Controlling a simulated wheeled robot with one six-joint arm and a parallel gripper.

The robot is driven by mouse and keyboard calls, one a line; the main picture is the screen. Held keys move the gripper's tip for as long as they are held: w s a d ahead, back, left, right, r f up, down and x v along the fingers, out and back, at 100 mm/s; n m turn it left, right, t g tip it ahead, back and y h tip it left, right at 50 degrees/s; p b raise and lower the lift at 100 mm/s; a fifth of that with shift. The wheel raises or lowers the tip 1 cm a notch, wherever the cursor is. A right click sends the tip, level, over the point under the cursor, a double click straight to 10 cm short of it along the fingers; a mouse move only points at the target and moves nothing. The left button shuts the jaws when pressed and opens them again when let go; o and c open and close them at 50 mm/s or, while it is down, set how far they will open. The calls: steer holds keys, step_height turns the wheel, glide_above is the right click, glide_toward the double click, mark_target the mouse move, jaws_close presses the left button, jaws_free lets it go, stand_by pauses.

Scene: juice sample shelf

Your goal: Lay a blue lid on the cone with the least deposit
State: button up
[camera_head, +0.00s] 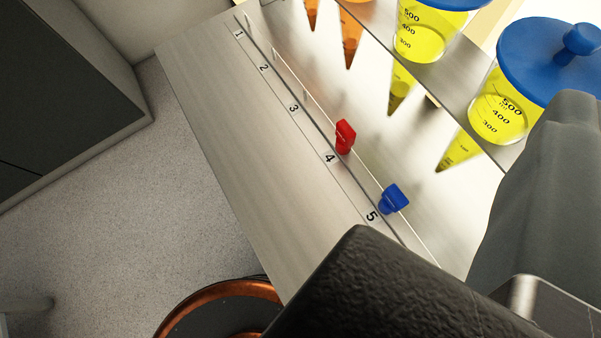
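A yellow cone (497,116) with scale marks hangs through the shelf plate at the upper right. A blue lid (545,62) with a round knob is over its top; I cannot tell whether it is fully seated. A second yellow cone (425,42) stands to its left, with a blue lid (447,3) cut off by the top edge. Its lower tip looks darker than the right cone's. Two orange cones (350,38) show partly at the top. A grey part of my gripper (545,180) is at the right, just below the right lid; its fingertips cannot be made out.
A steel ledge (235,130) carries numbers 1 to 5 and a clear rail. A red marker (345,136) sits near 4 and a blue marker (393,199) near 5. A dark cabinet (60,90) stands left. A copper-rimmed round object (225,300) is below the ledge. Grey floor is open between.

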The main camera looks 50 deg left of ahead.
steer(key=s+f+m+t, duration=0.2)
steer(key=s+f+t, duration=0.1)
steer(key=s, duration=0.4)
steer(key=shift+a+m+t, duration=0.15)
steer(key=shift+m+t, duration=0.15)
steer(key=shift+t, duration=0.1)
steer(key=shift+s, duration=0.1)
stand_by(0.6)
